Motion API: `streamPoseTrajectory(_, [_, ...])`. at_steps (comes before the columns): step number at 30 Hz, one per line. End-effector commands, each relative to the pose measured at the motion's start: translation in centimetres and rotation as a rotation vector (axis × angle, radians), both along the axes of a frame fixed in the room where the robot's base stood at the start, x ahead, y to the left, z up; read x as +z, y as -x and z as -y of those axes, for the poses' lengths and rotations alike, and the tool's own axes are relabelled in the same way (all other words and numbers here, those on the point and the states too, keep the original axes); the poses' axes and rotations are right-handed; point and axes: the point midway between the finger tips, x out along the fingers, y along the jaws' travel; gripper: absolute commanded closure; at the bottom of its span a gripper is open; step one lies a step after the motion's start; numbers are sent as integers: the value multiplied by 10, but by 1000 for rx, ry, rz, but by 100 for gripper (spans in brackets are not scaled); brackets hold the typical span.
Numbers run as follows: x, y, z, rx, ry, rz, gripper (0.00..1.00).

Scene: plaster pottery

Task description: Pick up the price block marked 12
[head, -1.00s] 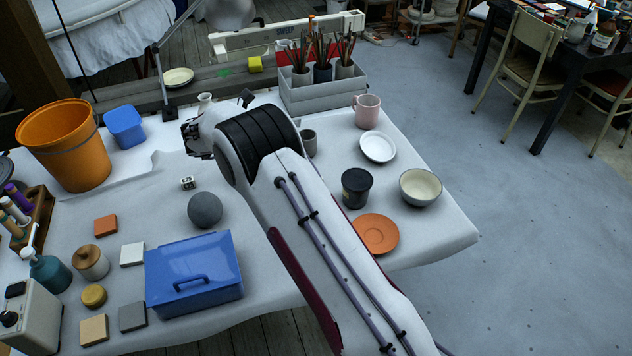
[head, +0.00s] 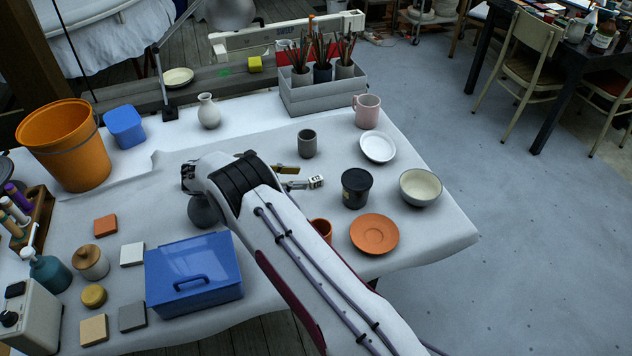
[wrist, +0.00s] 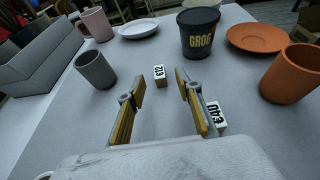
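The small white price block marked 12 (wrist: 159,76) stands on the table just beyond my fingertips in the wrist view, lined up with the gap between them. It also shows in the head view (head: 316,181), just right of my fingers. My gripper (wrist: 160,86) is open and empty, with its yellow-padded fingers apart on either side of the gap. In the head view my gripper (head: 298,176) points right, and my arm hides most of it. A second block marked 40 (wrist: 217,116) lies right beside the right finger in the wrist view.
A grey cup (wrist: 96,69) stands to the left and a terracotta cup (wrist: 290,74) to the right. Behind the block are a black tub (wrist: 198,33), a white dish (wrist: 138,28) and an orange saucer (wrist: 256,38).

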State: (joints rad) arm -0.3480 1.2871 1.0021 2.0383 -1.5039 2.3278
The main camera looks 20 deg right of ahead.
Motion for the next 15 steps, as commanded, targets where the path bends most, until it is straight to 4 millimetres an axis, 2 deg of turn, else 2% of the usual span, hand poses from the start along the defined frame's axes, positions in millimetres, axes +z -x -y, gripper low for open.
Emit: streamPoseTrajectory(15, [-10, -2, 24, 2, 0, -1, 65])
